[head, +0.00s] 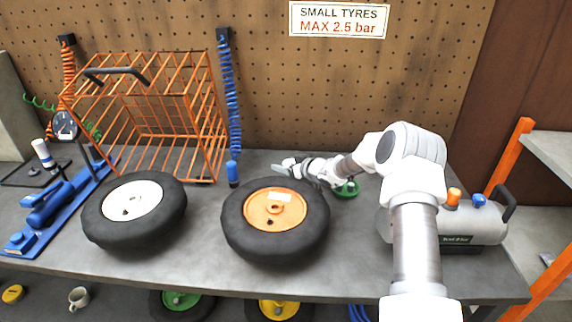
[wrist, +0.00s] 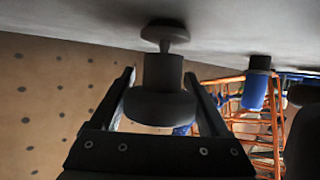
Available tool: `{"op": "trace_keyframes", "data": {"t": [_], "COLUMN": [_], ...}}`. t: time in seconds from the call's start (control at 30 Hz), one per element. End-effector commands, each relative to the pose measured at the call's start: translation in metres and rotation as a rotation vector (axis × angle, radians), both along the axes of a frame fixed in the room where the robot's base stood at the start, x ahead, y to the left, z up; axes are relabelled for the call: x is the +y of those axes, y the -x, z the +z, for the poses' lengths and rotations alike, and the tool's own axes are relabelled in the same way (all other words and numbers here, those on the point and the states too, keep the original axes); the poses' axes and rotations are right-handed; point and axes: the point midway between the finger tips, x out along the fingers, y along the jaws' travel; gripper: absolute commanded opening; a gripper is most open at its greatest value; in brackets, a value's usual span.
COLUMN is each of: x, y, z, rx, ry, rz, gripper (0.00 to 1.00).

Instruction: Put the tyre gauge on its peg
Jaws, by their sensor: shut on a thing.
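My gripper (head: 284,168) reaches low over the bench behind the orange-hubbed tyre, fingers toward the left. In the wrist view my gripper (wrist: 160,76) is shut on a dark, rounded piece, which I take to be the tyre gauge (wrist: 162,72). It has a cylindrical body, a thin neck and a small disc close to the grey bench surface; whether the disc touches it I cannot tell. I cannot clearly pick out the gauge's peg; the pegboard (head: 300,90) stands behind.
A blue coiled hose (head: 229,100) hangs left of my gripper, beside an orange cage (head: 150,115). Tyres with orange (head: 240,240) and white (head: 150,235) hubs lie in front. A green object (head: 346,189) sits below my wrist. A compressor (head: 470,225) stands right.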

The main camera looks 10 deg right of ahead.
Motion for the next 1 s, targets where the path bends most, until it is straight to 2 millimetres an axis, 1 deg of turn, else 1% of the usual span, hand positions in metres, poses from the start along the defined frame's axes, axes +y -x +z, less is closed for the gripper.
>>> {"op": "trace_keyframes", "data": {"t": [0.6,1.0], "x": [-0.0001,-0.0001], "y": [-0.0004,-0.0004], "z": [0.0003,-0.0073], "rx": [-0.001,-0.001], "ry": [0.000,0.000], "rz": [0.000,0.000], "gripper": [0.07,0.07]}}
